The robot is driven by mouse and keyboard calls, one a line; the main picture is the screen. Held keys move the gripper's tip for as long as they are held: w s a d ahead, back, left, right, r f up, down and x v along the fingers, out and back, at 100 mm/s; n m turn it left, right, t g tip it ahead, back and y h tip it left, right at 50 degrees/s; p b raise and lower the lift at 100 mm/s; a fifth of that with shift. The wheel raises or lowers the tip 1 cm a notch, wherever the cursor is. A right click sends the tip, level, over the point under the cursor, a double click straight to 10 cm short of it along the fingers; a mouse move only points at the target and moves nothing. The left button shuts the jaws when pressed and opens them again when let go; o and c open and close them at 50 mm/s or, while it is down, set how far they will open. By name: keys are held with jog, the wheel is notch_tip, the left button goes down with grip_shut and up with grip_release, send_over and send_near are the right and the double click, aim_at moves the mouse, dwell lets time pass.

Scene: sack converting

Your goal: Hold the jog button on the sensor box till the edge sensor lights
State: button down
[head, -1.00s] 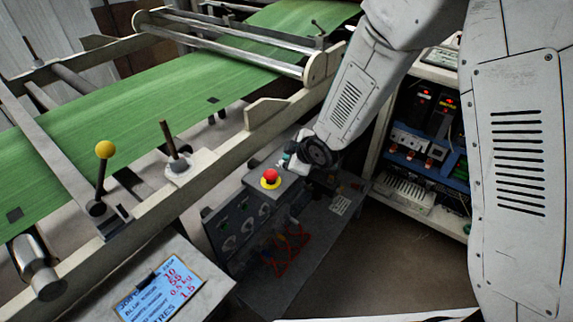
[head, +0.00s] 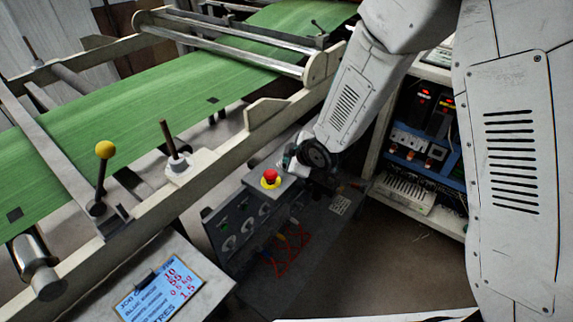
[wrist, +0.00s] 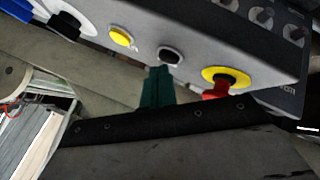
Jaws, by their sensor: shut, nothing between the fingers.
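In the wrist view, a grey box (wrist: 215,48) fills the top, with a yellow button (wrist: 121,38), a dark oval button (wrist: 170,55) in a pale ring and a red stop knob (wrist: 216,89) on a yellow collar. Which one is the jog button I cannot read. My gripper (wrist: 158,70), with green fingers, is shut and empty. Its tips are just below the dark button; whether they touch it I cannot tell. In the head view the red knob (head: 270,176) shows, while my fingers are hidden by my wrist. I cannot make out a lit edge sensor.
A green web (head: 150,100) with dark marks runs across the machine frame (head: 190,180). A yellow-ball lever (head: 105,150) stands at left. A job display (head: 160,290) is at lower left. An open electrical cabinet (head: 410,150) with red lights stands at right.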

jog(key=shift+f, duration=0.45)
dwell(1.6)
jog(key=shift+r, duration=0.1)
dwell(0.4)
jog(key=shift+r, duration=3.25)
